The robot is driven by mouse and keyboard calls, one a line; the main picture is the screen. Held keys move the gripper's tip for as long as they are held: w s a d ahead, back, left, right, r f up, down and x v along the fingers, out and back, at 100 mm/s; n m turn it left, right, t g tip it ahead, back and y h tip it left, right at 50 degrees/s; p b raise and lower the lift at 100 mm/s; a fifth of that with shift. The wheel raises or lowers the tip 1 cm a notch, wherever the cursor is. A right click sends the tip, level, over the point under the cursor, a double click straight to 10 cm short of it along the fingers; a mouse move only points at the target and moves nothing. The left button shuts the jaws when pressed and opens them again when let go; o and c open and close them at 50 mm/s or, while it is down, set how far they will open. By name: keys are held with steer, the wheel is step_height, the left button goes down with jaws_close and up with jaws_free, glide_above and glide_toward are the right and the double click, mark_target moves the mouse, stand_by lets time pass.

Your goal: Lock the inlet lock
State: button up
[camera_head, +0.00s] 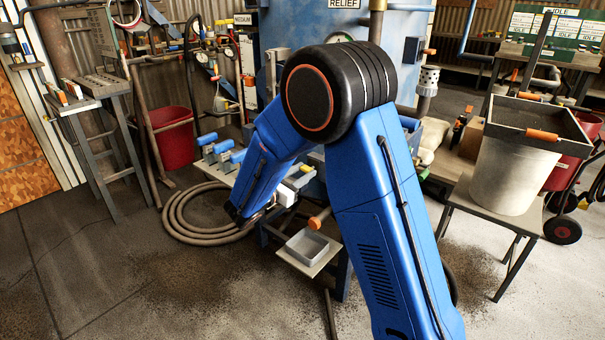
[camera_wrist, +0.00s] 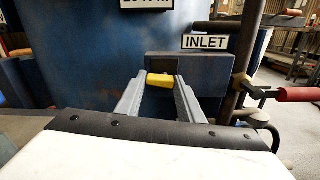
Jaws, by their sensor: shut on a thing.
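In the wrist view, my gripper (camera_wrist: 160,92) has its two grey fingers closed on a small yellow block (camera_wrist: 160,80). The block is in front of a dark blue-grey box (camera_wrist: 205,75) on the blue vessel. I cannot tell from this view whether the block is a part of the inlet lock, nor whether the lock is locked. A white INLET sign (camera_wrist: 205,42) is just above the box. In the head view my arm covers much of the vessel (camera_head: 300,25), and the fingers and the yellow block cannot be made out.
A red-handled lever (camera_wrist: 295,94) and dark pipework are to the right of the box. In the head view, a hose coil (camera_head: 185,222) lies on the floor, a grey tray (camera_head: 307,246) is on a low shelf, and a pale bucket (camera_head: 510,175) stands on a right-hand stand.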

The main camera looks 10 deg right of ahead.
steer(key=m, duration=0.4)
steer(key=shift+r, duration=0.1)
steer(key=m, duration=0.4)
steer(key=shift+s+r, duration=0.1)
steer(key=m, duration=0.4)
steer(key=shift+s+d, duration=0.15)
steer(key=shift+s+m, duration=0.1)
steer(key=shift+m, duration=1.9)
steer(key=o, duration=1.1)
steer(key=shift+r, duration=0.1)
steer(key=shift+c, duration=0.2)
steer(key=v, duration=1.7)
steer(key=shift+s, duration=0.1)
